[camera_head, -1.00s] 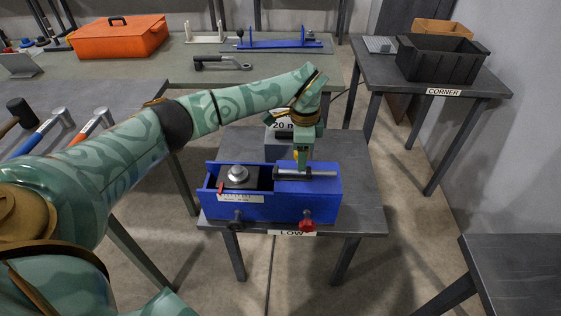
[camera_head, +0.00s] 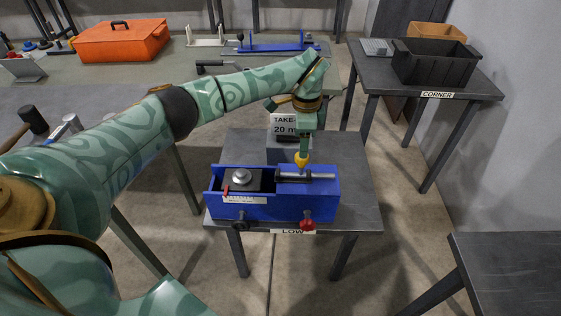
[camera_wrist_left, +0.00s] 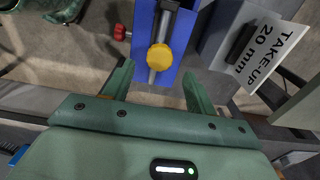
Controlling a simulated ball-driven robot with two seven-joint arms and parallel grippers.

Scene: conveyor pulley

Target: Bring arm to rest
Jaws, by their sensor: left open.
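My left arm reaches in from the left of the head view to the low table. Its left gripper (camera_head: 303,158) points down above the right part of the blue conveyor unit (camera_head: 278,207). In the left wrist view the two green fingers (camera_wrist_left: 155,88) are spread apart with nothing between them. A metal rod (camera_head: 318,176) lies across the blue unit; it also shows in the wrist view (camera_wrist_left: 153,75) with a yellow knob (camera_wrist_left: 160,57) just beyond the fingertips. My right gripper is not in view.
The low table (camera_head: 355,185) carries the unit and a grey block with a "TAKE-UP 20 mm" sign (camera_head: 284,124). A corner table (camera_head: 370,73) with a black crate (camera_head: 435,62) stands at the back right. A bench (camera_head: 60,95) with tools is at the left.

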